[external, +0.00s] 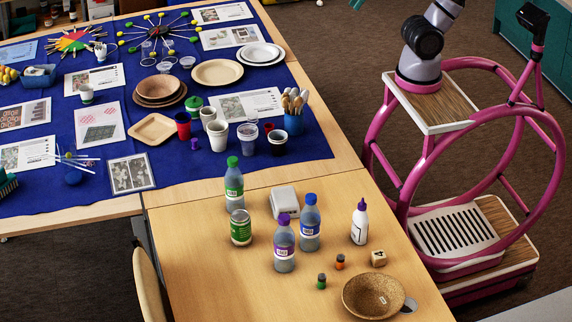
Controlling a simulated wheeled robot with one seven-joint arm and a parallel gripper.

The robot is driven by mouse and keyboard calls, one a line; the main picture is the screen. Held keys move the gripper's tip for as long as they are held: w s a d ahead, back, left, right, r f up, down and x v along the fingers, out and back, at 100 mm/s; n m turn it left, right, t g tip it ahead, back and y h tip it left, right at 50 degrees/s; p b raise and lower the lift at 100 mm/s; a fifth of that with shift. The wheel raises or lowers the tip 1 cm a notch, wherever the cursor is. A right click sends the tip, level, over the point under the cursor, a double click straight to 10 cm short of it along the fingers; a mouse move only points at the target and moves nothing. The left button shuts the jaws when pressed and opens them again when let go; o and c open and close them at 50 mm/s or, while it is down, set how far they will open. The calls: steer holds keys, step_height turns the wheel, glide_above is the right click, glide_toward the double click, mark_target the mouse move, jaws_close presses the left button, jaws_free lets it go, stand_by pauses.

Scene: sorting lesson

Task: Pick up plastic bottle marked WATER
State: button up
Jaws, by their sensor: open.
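Several bottles stand upright on the bare wooden table; their labels are too small to read, so I cannot tell which is marked WATER. One is a grey bottle with a green cap and green label (234,185). In front of it are a grey bottle with a purple cap (284,245) and a grey bottle with a blue cap (310,225), close together. A smaller white bottle with a purple tip (360,223) stands to their right. My arm rises out of the top of the picture at the right. My gripper is not in view, and nothing touches the bottles.
A green-labelled can (241,228), a pale box (284,201), a wooden cube (378,258), two small capped jars and a brown bowl (374,295) stand around the bottles. Behind, a blue cloth (310,172) holds cups, plates and papers. The table's front left is clear.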

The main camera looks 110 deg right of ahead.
steer(key=w+a+f+n+t+y, duration=0.1)
steer(key=w+a+n+t, duration=0.15)
steer(key=w+a, duration=0.5)
steer(key=w+a+f+n+t, duration=0.15)
steer(key=w+a+n, duration=0.25)
steer(key=w, duration=0.7)
steer(key=w+a+r+n+t+y, duration=0.2)
steer(key=a+n+y, duration=0.6)
steer(key=a, duration=1.2)
steer(key=m+y, duration=0.2)
steer(key=y, duration=0.1)
glide_toward(306, 225)
steer(key=w+a, duration=0.2)
steer(key=shift+w+a+r+g, duration=0.1)
steer(key=shift+a+r+g, duration=0.1)
steer(key=shift+a+g, duration=0.2)
steer(key=shift+w+d+x, duration=0.1)
steer(key=shift+w+x, duration=0.05)
steer(key=shift+x, duration=1.35)
steer(key=shift+w+d+x, duration=0.1)
steer(key=shift+d+x, duration=0.05)
steer(key=shift+x, duration=1.4)
steer(key=c, duration=1.2)
